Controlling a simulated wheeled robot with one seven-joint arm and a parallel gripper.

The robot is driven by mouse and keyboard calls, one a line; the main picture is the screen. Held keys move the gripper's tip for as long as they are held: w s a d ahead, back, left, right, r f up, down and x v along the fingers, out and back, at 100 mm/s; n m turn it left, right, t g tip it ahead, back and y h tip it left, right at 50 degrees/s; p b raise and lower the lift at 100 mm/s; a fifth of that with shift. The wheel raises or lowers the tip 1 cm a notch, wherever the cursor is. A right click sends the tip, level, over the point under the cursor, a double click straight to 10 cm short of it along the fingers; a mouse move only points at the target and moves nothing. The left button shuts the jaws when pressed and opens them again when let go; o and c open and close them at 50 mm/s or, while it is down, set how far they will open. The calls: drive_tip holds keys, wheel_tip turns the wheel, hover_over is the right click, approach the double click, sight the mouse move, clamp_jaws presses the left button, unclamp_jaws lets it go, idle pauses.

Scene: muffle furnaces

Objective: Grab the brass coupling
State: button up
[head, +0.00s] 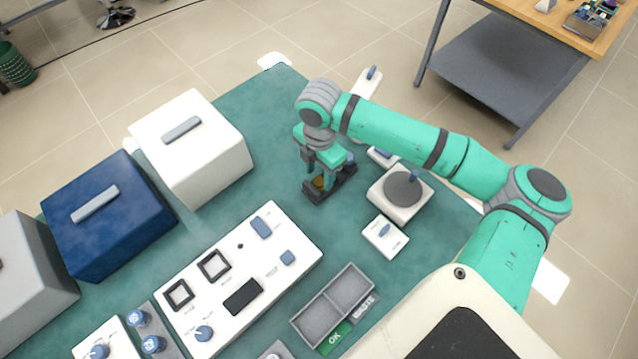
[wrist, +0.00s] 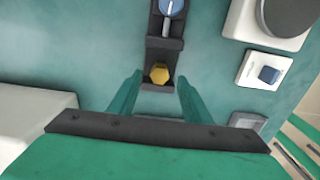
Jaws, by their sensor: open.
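The brass coupling (wrist: 159,74) is a small yellow hexagonal piece. It sits in the near end of a dark holder (wrist: 157,47) on the green bench. In the head view the coupling (head: 319,183) is partly hidden below my gripper (head: 317,175). My gripper points down over the holder. In the wrist view my gripper (wrist: 158,90) is open, with its two green fingers spread to the left and right of the coupling's line. The coupling shows between and slightly beyond the fingertips, and no contact is visible.
A blue-topped part (wrist: 172,8) stands in the holder's far end. A round-plate device (head: 401,190) and a small switch box (head: 385,236) stand to the right. A white furnace (head: 191,147) stands left. A control panel (head: 240,278) and a two-bay sorting tray (head: 333,305) lie nearer.

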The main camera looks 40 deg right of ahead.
sight(319, 180)
wheel_tip(319, 180, down, 4)
drive_tip(key=shift+f, duration=0.1)
clamp_jaws()
drive_tip(key=shift+w, duration=0.1)
